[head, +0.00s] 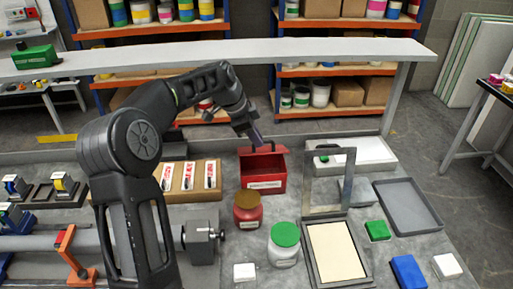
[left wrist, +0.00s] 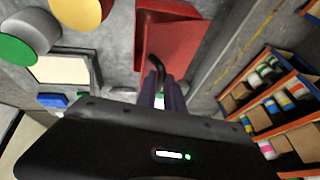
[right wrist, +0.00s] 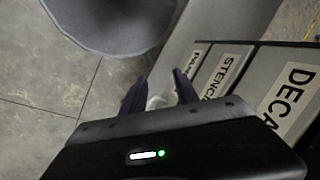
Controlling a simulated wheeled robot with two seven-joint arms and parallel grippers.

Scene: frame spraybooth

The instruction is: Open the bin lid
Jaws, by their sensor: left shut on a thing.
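The red bin (head: 265,181) stands on the grey bench in the middle of the head view, with a white label on its front. It also shows at the top of the left wrist view (left wrist: 175,42). A black bar handle (left wrist: 155,66) is at the edge of its red top. My left gripper (head: 256,141) comes down at the bin's far side and is shut on this handle. The fingers hide part of the handle, and I cannot tell how far the lid is raised. My right gripper (right wrist: 160,90) is open and empty, away from the bin.
A red jar (head: 247,212) and a green-lidded jar (head: 284,249) stand in front of the bin. A hinged frame (head: 336,252) is at right, beside a grey tray (head: 408,205). A stencil board (head: 180,192) lies at left. Labelled grey drawers (right wrist: 240,75) are near my right gripper.

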